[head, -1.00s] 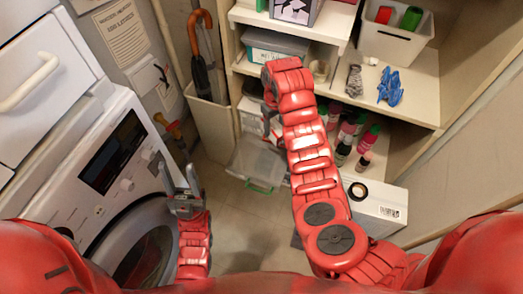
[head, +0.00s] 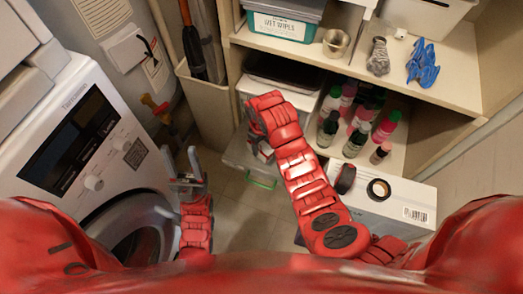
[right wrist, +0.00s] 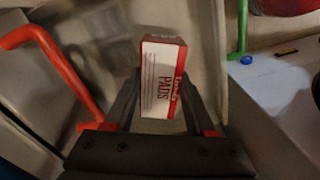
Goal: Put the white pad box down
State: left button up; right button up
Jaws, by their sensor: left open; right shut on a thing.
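The white pad box (right wrist: 163,80), with red edges and the word PADS, stands between the fingers of my right gripper (right wrist: 163,100) in the right wrist view. That gripper is shut on it. In the head view my right gripper (head: 262,148) is mostly hidden by its own wrist, beside the lower shelf and above the clear bin with a green handle (head: 262,181). I cannot make out the pad box there. My left gripper (head: 184,168) is open and empty in front of the washing machine.
The washing machine (head: 75,150) stands at left. The shelf (head: 390,75) holds a wet wipes box (head: 278,26), a metal cup (head: 336,43) and blue gloves (head: 423,62). Several bottles (head: 355,140) stand below. A white carton (head: 405,200) with tape rolls is at right. Some floor (head: 235,215) is clear.

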aim_at(261, 150)
jog(key=shift+f, duration=1.4)
jog(key=shift+f, duration=0.1)
jog(key=o, duration=1.3)
jog(key=shift+o, duration=0.2)
notch_tip(261, 150, up, 6)
jog(key=shift+f+p, duration=0.25)
jog(key=shift+p, duration=0.1)
notch_tip(261, 150, up, 7)
jog(key=p, duration=0.5)
jog(key=shift+f, duration=0.1)
